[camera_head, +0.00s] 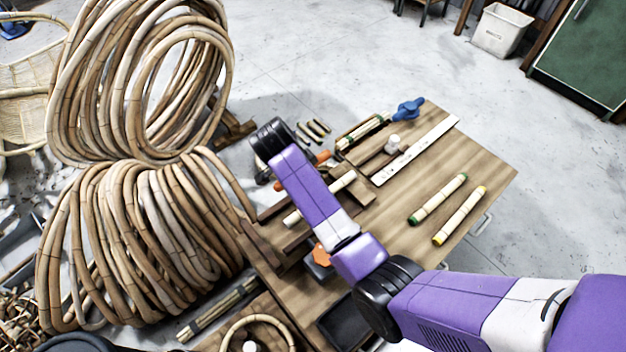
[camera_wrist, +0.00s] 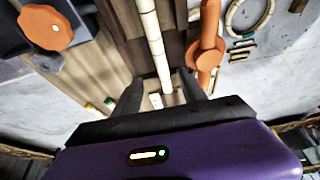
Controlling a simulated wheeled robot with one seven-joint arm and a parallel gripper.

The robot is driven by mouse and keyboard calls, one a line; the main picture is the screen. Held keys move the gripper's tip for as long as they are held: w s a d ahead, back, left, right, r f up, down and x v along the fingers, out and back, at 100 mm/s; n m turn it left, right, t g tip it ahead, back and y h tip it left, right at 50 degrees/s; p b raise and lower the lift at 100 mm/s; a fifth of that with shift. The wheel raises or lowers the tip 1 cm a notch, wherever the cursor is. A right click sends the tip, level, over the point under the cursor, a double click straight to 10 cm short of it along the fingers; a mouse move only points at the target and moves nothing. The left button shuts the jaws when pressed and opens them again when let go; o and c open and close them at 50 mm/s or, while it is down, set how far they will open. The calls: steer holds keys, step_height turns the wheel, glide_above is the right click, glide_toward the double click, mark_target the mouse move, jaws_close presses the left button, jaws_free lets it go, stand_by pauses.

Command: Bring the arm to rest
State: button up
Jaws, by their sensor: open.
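My gripper shows in the wrist view (camera_wrist: 161,80), with its two dark fingers spread apart. A pale jointed rattan pole (camera_wrist: 153,35) runs lengthwise in line with the gap between them; I cannot tell how far below the fingers it lies. No object appears gripped. In the head view my purple arm reaches from the lower right over the wooden workbench (camera_head: 480,178). The gripper itself is not clearly visible there. An orange handle (camera_wrist: 207,52) is close to the right finger in the wrist view, and an orange knob (camera_wrist: 45,28) is at the upper left.
Two big rattan coils (camera_head: 150,235) stand left of the bench. On the bench are two short poles with coloured ends (camera_head: 460,216), a white ruler (camera_head: 415,150), a white cylinder (camera_head: 392,143) and a blue tool (camera_head: 408,110). Open floor lies beyond.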

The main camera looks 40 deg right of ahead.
stand_by(0.3)
steer(key=w+a+r+n+t, duration=0.1)
steer(key=w+r+n+t, duration=0.3)
steer(key=w+n+t, duration=0.4)
steer(key=s+a+r+n+t+y, duration=0.25)
steer(key=s+a+r, duration=0.2)
steer(key=s, duration=0.95)
steer(key=s+a+r+n+t+y, duration=0.1)
steer(key=s+a+r+n+t, duration=0.25)
steer(key=s, duration=1.05)
steer(key=s+a+r+n+t+y, duration=0.1)
steer(key=s+a+r+n, duration=0.25)
steer(key=s+r, duration=0.65)
steer(key=s+r+p, duration=0.3)
steer(key=r+p, duration=0.7)
steer(key=p, duration=0.3)
steer(key=shift+s+d+r+p, duration=0.15)
steer(key=shift+s+d+p, duration=0.15)
steer(key=shift+d+p, duration=0.1)
